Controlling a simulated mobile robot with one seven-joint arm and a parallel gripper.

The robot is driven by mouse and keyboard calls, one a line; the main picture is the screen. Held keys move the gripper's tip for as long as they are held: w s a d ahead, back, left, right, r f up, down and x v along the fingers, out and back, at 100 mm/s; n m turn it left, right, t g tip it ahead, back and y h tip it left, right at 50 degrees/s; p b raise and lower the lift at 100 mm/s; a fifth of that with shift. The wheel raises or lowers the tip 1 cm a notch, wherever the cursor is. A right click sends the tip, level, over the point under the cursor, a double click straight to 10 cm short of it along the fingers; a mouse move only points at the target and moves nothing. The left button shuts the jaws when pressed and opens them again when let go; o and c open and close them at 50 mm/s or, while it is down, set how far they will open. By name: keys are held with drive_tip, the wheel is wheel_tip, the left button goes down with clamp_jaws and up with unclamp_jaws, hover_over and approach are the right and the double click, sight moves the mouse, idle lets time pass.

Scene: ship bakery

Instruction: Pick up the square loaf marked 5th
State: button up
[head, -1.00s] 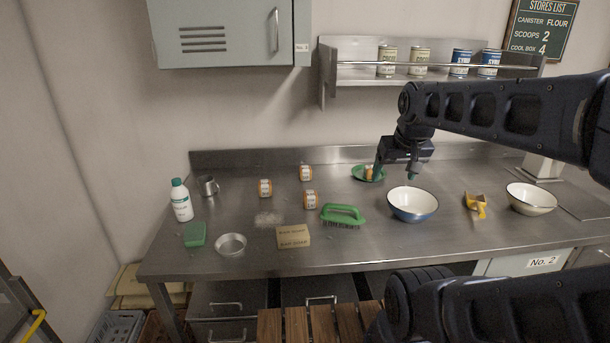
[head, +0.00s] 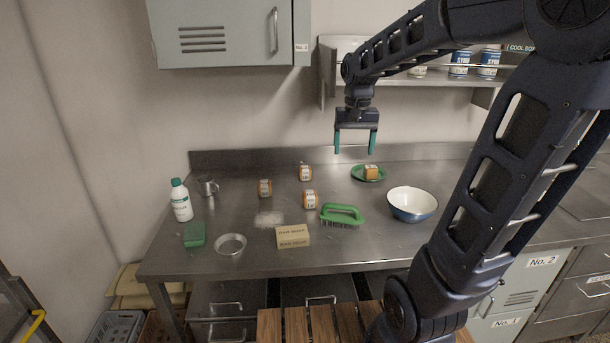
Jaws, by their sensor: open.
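Another loaf (head: 371,171) sits on a green plate (head: 358,176) towards the back. The label marks are too small to read, so I cannot tell which is 5th. My gripper (head: 356,150) points down with its teal fingers apart and empty. It hangs above the table's back, up and slightly left of the plate in the picture.
A blue-white bowl (head: 412,204) is at the right. My arm covers the table's right part.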

drive_tip(key=w+a+f+m+g, duration=0.1)
drive_tip(key=w+a+f+g, duration=0.3)
drive_tip(key=w+a, duration=0.6)
drive_tip(key=m+t, duration=0.3)
drive_tip(key=m, duration=1.2)
approach(305, 168)
drive_tip(key=shift+s+a, duration=0.1)
drive_tip(key=shift+s, duration=0.05)
drive_tip(key=shift+f+m, duration=0.2)
drive_tip(key=shift+m, duration=0.1)
drive_tip(key=shift+w+d+f, duration=0.1)
drive_tip(key=shift+f, duration=2.5)
drive_tip(key=shift+w+d+f, duration=0.15)
drive_tip(key=shift+f, duration=2.45)
drive_tip(key=c, duration=1.1)
drive_tip(key=shift+r, duration=0.1)
